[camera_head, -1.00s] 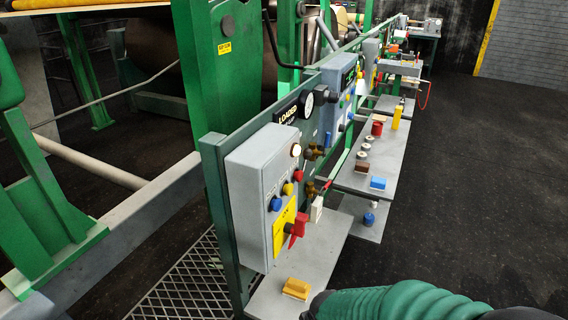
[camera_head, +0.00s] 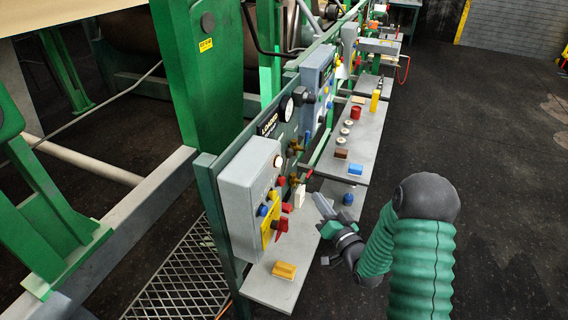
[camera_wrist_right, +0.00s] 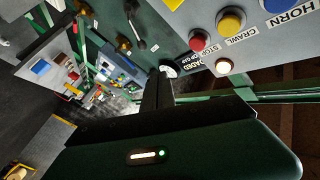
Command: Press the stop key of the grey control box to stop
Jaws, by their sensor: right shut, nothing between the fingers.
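The grey control box (camera_head: 248,195) hangs on the green rail left of centre. Its face carries a white lamp, a red button (camera_head: 281,181), a yellow button (camera_head: 272,195), a blue button (camera_head: 262,210) and a red rotary handle (camera_head: 280,225) on a yellow plate. My left gripper is out of view.
A grey shelf below the box holds a yellow block (camera_head: 284,271). A further shelf (camera_head: 356,137) holds several small items. The rail carries another grey box (camera_head: 316,78) and a gauge (camera_head: 286,108). Dark floor (camera_head: 500,200) at right is clear.

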